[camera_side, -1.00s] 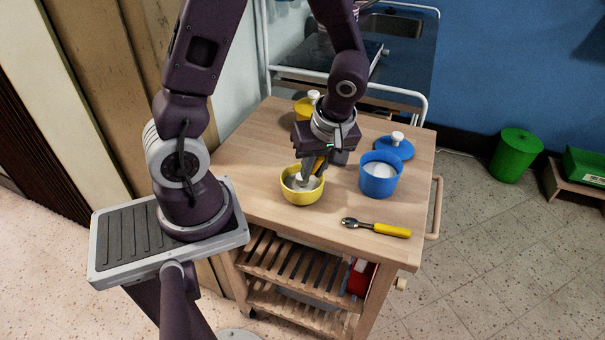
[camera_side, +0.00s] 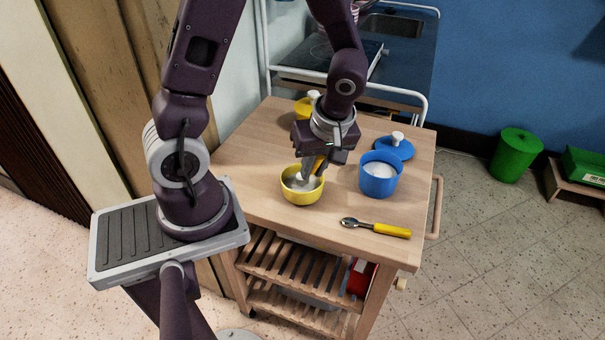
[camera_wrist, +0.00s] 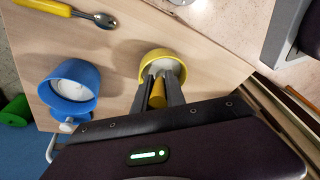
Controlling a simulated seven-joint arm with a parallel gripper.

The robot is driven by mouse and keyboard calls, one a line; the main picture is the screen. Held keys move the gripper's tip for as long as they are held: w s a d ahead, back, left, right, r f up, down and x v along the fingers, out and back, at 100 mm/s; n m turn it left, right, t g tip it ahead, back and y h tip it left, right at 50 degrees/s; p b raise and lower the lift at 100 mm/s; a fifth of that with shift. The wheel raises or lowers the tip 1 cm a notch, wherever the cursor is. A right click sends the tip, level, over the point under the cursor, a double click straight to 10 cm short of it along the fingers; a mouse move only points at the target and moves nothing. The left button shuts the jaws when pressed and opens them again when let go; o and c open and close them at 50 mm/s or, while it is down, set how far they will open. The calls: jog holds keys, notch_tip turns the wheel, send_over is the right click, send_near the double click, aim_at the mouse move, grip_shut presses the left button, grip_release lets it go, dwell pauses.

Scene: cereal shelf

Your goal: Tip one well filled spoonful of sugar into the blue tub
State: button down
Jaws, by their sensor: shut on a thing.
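The blue tub (camera_side: 379,185) stands open on the wooden table, with white contents; it also shows in the wrist view (camera_wrist: 66,103). The yellow tub (camera_side: 302,196) stands open to its left in the side view, with whitish contents; it also shows in the wrist view (camera_wrist: 153,62). My gripper (camera_side: 314,168) is above the yellow tub, pointing down. In the wrist view, my gripper (camera_wrist: 159,98) is shut on a yellow handle (camera_wrist: 157,97), which looks like a spoon's. The lower end of this spoon is hidden, so I cannot tell what it carries.
A second spoon with a yellow handle (camera_side: 392,230) lies near the front edge. A blue lid (camera_side: 393,150) lies behind the blue tub, and a yellow lid (camera_side: 303,108) lies behind my gripper. The table's left part is clear.

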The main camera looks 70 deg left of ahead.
jog(key=shift+d+f+y, duration=0.25)
jog(key=shift+d+y, duration=0.05)
jog(key=shift+y, duration=0.2)
jog(key=shift+r, duration=0.15)
jog(key=shift+r, duration=3.95)
jog(key=shift+w, duration=0.15)
